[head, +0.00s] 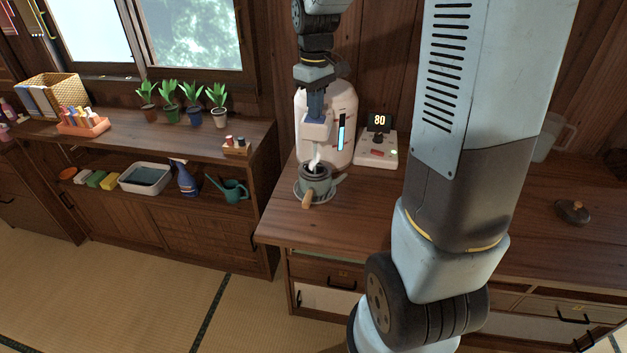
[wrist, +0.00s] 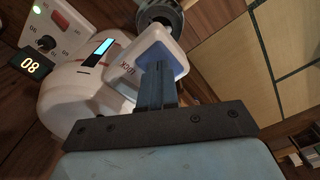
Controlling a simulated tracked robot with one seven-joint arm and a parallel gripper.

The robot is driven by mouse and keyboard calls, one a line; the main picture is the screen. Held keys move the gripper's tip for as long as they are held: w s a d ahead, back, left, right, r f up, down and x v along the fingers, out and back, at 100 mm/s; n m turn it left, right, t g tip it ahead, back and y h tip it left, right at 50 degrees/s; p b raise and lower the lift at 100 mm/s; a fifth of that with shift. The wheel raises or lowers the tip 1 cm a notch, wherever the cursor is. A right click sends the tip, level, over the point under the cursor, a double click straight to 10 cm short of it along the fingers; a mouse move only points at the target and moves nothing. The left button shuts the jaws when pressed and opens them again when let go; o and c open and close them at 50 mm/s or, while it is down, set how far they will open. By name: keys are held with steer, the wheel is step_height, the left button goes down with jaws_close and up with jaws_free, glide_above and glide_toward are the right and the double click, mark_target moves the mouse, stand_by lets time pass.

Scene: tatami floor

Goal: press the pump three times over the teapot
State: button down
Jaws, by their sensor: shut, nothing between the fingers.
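A white hot-water dispenser (head: 344,122) stands on the wooden counter, with a lit blue level strip on its front. Its pump head (head: 316,129) juts out toward the left, and its blue top pad shows in the wrist view (wrist: 178,62). My gripper (head: 316,112) is shut, points down, and its fingertips are at the pump pad; it holds nothing. A whitish stream or steam shows between spout and teapot. The teapot's rim shows in the wrist view (wrist: 160,14).
A control box (head: 376,149) with a display reading 80 stands right of the dispenser. A dark lid (head: 571,211) lies on the right counter. A left shelf holds potted plants (head: 192,111), a basin (head: 146,178), a spray bottle (head: 186,178) and a watering can (head: 230,189).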

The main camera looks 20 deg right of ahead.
steer(key=shift+r, duration=1.35)
steer(key=shift+f, duration=1.25)
stand_by(0.3)
steer(key=shift+r, duration=1.2)
steer(key=shift+r, duration=0.1)
step_height(320, 180, up, 6)
steer(key=shift+f, duration=0.1)
stand_by(0.5)
steer(key=shift+s, duration=0.1)
